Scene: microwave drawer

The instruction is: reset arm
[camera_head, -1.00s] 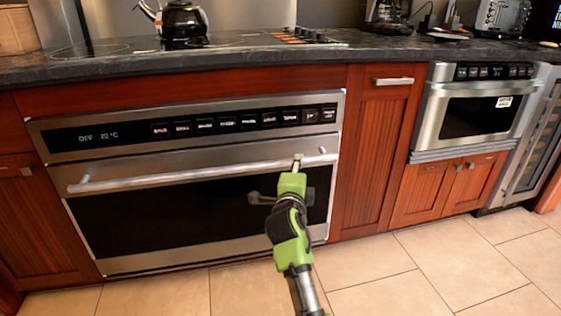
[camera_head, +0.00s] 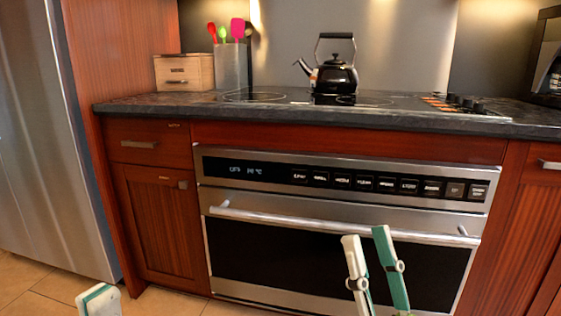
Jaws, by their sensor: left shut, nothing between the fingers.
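My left gripper (camera_head: 98,300) shows only as a pale tip with a teal edge at the bottom left, low in front of the cabinet and floor. It is shut with nothing seen in it; the rest is cut off by the frame. My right gripper (camera_head: 367,236) is in front of the oven door, right of the middle. Its white finger and teal finger stand apart, with the dark door visible between them and nothing held. The fingertips overlap the oven's handle bar (camera_head: 290,217) in the view; I cannot tell whether they touch it.
The closed oven (camera_head: 250,255) sits under a dark countertop (camera_head: 170,107). A black kettle (camera_head: 334,77), a wooden box (camera_head: 184,72) and a utensil holder (camera_head: 231,66) stand on top. A steel fridge (camera_head: 50,140) is at the left. Tiled floor (camera_head: 55,288) is open at bottom left.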

